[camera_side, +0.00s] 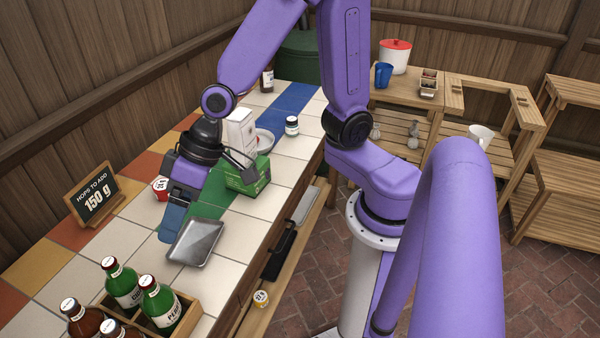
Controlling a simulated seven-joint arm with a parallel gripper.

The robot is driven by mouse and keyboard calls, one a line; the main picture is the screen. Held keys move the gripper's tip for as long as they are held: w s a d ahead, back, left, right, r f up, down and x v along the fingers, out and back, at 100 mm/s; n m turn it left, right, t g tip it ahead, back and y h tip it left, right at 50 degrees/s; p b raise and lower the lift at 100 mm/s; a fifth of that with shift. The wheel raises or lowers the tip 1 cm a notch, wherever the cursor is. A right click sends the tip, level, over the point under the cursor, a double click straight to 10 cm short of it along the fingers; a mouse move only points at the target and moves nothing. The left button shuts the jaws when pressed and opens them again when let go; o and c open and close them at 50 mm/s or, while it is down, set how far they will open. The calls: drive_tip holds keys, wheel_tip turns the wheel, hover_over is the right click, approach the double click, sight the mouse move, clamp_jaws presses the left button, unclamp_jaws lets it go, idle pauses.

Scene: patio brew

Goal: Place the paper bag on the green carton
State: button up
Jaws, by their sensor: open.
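A white upright pack with small print (241,128), which looks like the paper bag, stands at the green carton (250,180). Its lower part is partly hidden by my wrist, and I cannot tell whether it rests on the carton or stands just behind it. The green carton sits on the tiled counter, its left side hidden by my gripper.
A metal tray (196,242) lies in front of the carton. A wooden crate (187,321) of bottles stands nearer. A red-lidded tub (160,188), a chalkboard sign (92,195), a small jar (292,126) and a pale bowl (265,142) are around. White tiles right of the tray are clear.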

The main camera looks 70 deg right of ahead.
drive_tip(key=s+d+r+n+g+h, duration=0.1)
drive_tip(key=s+d+n+g+h, duration=0.2)
drive_tip(key=s+d, duration=1.2)
drive_tip(key=s+n+h, duration=0.1)
drive_tip(key=n+h, duration=0.1)
drive_tip(key=n, duration=0.3)
drive_tip(key=shift+r, duration=0.2)
